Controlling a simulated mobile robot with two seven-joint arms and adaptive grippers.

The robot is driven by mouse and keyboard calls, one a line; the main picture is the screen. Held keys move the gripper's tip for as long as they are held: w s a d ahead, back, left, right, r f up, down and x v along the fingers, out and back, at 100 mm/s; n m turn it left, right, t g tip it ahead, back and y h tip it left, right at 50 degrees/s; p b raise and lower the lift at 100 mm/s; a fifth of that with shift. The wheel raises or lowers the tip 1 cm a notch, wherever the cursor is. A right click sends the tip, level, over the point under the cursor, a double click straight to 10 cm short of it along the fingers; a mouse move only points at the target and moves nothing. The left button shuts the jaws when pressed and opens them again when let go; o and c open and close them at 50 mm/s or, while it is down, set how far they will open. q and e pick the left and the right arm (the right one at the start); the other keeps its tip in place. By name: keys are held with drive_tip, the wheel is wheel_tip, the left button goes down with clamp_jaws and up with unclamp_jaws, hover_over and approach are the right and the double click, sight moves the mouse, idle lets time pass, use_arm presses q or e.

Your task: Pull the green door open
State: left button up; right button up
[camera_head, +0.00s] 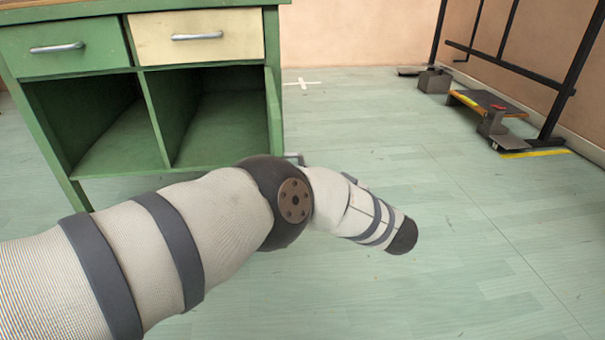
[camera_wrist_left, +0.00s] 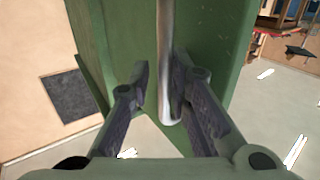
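The green door (camera_head: 273,118) stands swung out at the right side of the green cabinet (camera_head: 108,172), seen nearly edge-on in the head view. The compartment beside it is open to view. In the left wrist view the door is a green panel (camera_wrist_left: 215,55) with a vertical metal bar handle (camera_wrist_left: 165,60). My left gripper (camera_wrist_left: 162,80) has its two fingers on either side of the bar. A narrow gap shows on the left finger's side; the right finger is close to the bar, and contact is unclear. In the head view my left arm hides this gripper. My right gripper is not in view.
The cabinet has a green drawer (camera_head: 65,48) and a cream drawer (camera_head: 195,37) above two empty compartments. The floor (camera_head: 450,240) to the right is clear. A black metal frame and a low platform (camera_head: 487,103) stand by the right wall.

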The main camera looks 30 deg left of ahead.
use_arm(q)
drive_tip(key=shift+d, duration=0.15)
drive_tip(key=v, duration=1.1)
drive_tip(key=shift+s+d, duration=0.2)
drive_tip(key=shift+d, duration=0.15)
